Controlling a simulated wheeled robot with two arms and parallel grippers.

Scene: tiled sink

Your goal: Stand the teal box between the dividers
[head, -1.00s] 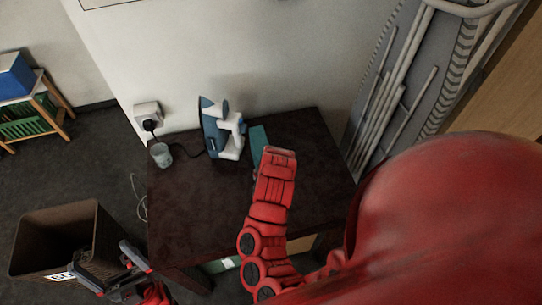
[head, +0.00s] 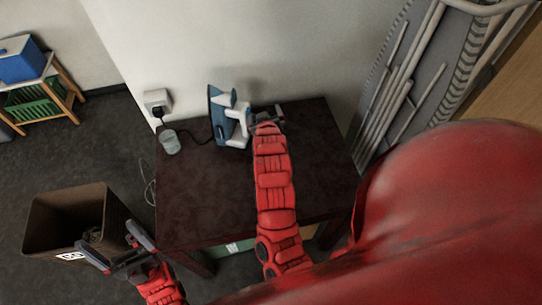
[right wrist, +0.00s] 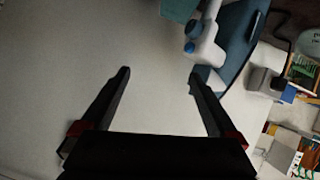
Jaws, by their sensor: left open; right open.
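A teal piece (right wrist: 178,8), probably the teal box, shows at the top edge of the right wrist view, beyond my fingertips and beside the iron. In the head view my right gripper and arm hide its place on the dark table. My right gripper (head: 268,113) is over the table's back part, just right of the iron; its fingers (right wrist: 158,75) are apart with nothing between them. My left gripper (head: 115,245) is open and empty near the brown bin. I cannot clearly make out the dividers.
A blue and white iron (head: 230,118) stands on the dark table (head: 200,205), close to my right gripper. A cup (head: 171,142) is near the left edge. A brown bin (head: 50,210) stands on the floor. A small shelf (head: 60,85) holds a blue box (head: 20,62).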

